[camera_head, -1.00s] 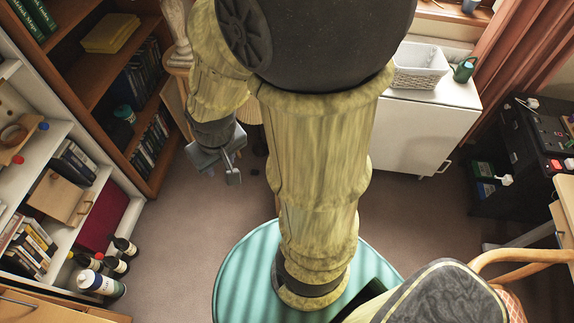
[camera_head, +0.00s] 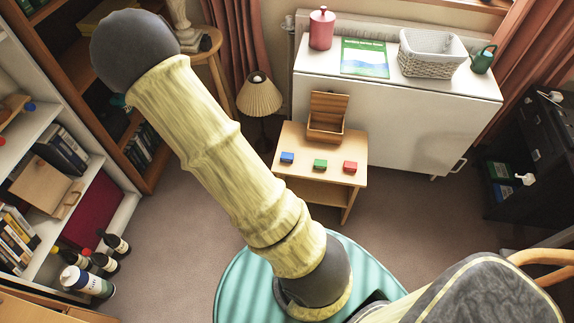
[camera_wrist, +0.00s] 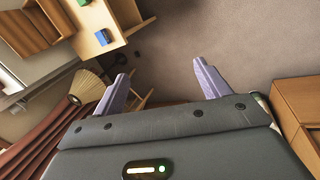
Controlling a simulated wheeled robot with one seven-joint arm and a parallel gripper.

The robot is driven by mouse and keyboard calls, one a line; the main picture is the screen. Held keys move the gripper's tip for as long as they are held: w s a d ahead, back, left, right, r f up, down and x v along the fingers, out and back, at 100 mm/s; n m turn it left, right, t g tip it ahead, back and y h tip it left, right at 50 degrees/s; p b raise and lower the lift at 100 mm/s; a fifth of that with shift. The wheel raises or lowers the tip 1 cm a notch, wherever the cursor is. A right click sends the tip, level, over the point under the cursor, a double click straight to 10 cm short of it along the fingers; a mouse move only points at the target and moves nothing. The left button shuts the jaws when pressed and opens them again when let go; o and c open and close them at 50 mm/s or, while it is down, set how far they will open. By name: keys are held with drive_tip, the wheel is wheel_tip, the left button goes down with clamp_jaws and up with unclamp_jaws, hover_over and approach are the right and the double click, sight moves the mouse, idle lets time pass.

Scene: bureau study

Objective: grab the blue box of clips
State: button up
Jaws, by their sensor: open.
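The blue box of clips (camera_head: 287,158) is a small blue block at the left front of a small wooden side table (camera_head: 300,141). In the wrist view the blue box (camera_wrist: 102,38) lies near the table's edge at upper left. My gripper (camera_wrist: 160,72) shows only in the wrist view, its two pale fingers apart with nothing between them. The blue box is beyond and to the left of the fingers, not touching them. In the head view my gripper is out of sight.
A green box (camera_head: 320,164) and a red box (camera_head: 350,166) sit right of the blue one. An open wooden box (camera_head: 327,121) stands behind them. A pleated lamp (camera_head: 259,96) is left of the table, and a white cabinet (camera_head: 390,110) is behind. Some carpet (camera_head: 400,215) is clear.

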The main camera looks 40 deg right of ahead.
drive_tip(key=w+d+f+n+t+h+b, duration=0.2)
drive_tip(key=d+f+n+t+h+b, duration=0.1)
drive_tip(key=d+f+n+b, duration=0.4)
drive_tip(key=w+d+f+n+t+h+b, duration=0.3)
drive_tip(key=d+f+n+b, duration=0.4)
drive_tip(key=f+n, duration=0.5)
wheel_tip(320, 180, down, 3)
drive_tip(key=shift+w+d+r+n+t+h+b, duration=0.3)
drive_tip(key=shift+t+h+b, duration=0.2)
drive_tip(key=shift+h+b, duration=0.45)
drive_tip(key=shift+f, duration=0.15)
drive_tip(key=b, duration=0.3)
approach(286, 159)
drive_tip(key=x, duration=0.5)
drive_tip(key=shift+w+d, duration=0.25)
drive_tip(key=shift+w, duration=0.05)
drive_tip(key=shift+f, duration=0.1)
